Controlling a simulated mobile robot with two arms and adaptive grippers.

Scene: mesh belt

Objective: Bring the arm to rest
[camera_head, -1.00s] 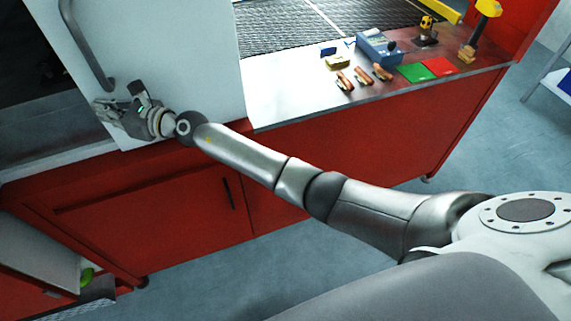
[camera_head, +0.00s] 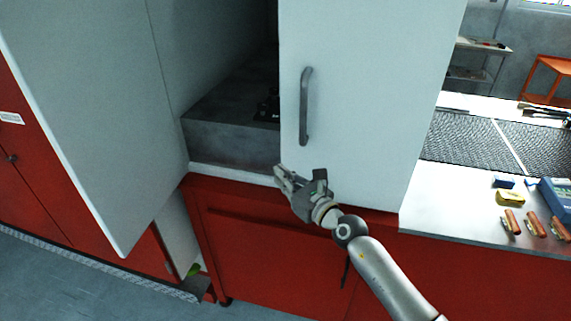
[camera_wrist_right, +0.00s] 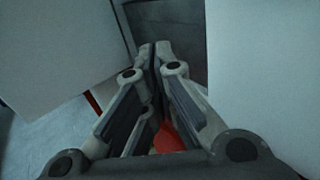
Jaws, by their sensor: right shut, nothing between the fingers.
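My right gripper (camera_head: 281,174) is in front of the red cabinet, just below the handle (camera_head: 306,106) of the white door. It is shut and empty, and its fingertips meet in the right wrist view (camera_wrist_right: 155,48). The fingers point toward the opening beside the white door (camera_head: 375,90). My right arm (camera_head: 385,280) comes up from the lower right of the head view. I cannot tell whether the gripper touches the door or the ledge. My left gripper does not show.
A second white door (camera_head: 85,110) stands open at the left. Between the doors is a dark grey compartment (camera_head: 225,140). Tools with orange handles (camera_head: 512,222), a yellow item (camera_head: 509,198) and a blue box (camera_head: 556,196) lie on the bench at right, by the mesh belt (camera_head: 470,140).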

